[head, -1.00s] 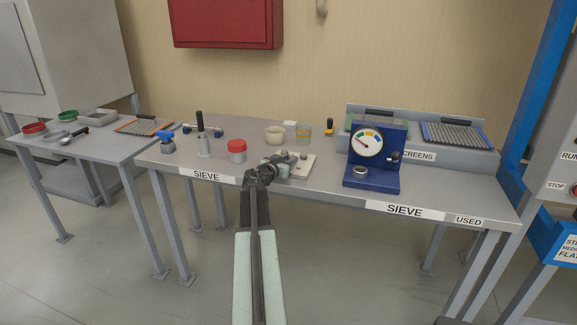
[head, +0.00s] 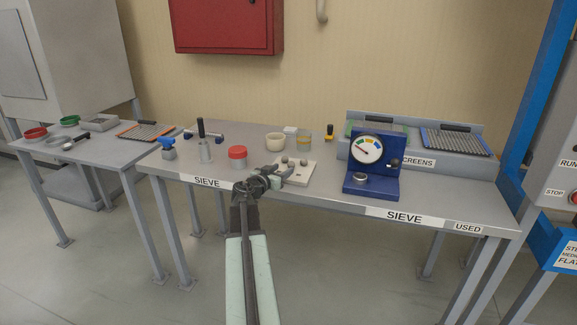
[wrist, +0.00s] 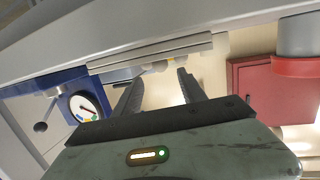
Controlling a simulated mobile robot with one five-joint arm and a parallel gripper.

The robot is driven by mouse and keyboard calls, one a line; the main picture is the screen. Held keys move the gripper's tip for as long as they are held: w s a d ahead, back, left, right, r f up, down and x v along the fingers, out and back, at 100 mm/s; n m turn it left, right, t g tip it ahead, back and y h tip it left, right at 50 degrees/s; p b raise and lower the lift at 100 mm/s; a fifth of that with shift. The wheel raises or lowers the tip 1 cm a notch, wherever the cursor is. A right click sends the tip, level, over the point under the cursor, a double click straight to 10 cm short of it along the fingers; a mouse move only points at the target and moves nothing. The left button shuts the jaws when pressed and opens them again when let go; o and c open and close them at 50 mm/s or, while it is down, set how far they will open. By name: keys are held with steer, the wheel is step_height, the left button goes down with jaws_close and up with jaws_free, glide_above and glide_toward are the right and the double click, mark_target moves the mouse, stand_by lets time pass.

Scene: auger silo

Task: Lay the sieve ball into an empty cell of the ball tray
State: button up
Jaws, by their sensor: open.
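The ball tray (head: 299,178) is a pale square plate on the middle table, near its front edge. Two small grey balls show on it, a left one (head: 284,160) and a right one (head: 304,162). I cannot tell which is the sieve ball. My gripper (head: 286,173) is at the tray's front left and covers part of it, so some cells are hidden. In the wrist view my gripper (wrist: 158,88) has its two fingers spread with nothing between them.
A red-lidded jar (head: 237,153) stands left of the tray. A blue gauge stand (head: 372,185) stands to its right, and a cream bowl (head: 275,141) and a beaker (head: 304,141) behind. Screens (head: 457,141) lie on a raised rack at the right.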

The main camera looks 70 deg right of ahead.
steer(key=v, duration=0.6)
steer(key=shift+p, duration=0.3)
steer(key=shift+a, duration=0.1)
steer(key=w+a+f+n+t+y, duration=0.1)
steer(key=w+a+f+n+y, duration=0.3)
steer(key=w+a, duration=0.55)
steer(key=w+a+f+n+t+y, duration=0.15)
steer(key=w+a+f, duration=0.45)
steer(key=a, duration=0.6)
steer(key=w+a+f+n+t+y, duration=0.1)
steer(key=w+a+f+n+y, duration=0.2)
steer(key=w+a+f, duration=0.55)
steer(key=a+f+n+y, duration=0.1)
steer(key=a+n+y, duration=0.2)
steer(key=a, duration=1.7)
steer(key=s+a+n+g+y, duration=0.1)
steer(key=a+n+y, duration=0.3)
steer(key=a, duration=1.6)
steer(key=n, duration=0.4)
steer(key=shift+f, duration=0.4)
steer(key=shift+a+y, duration=0.25)
steer(key=shift+c, duration=1.1)
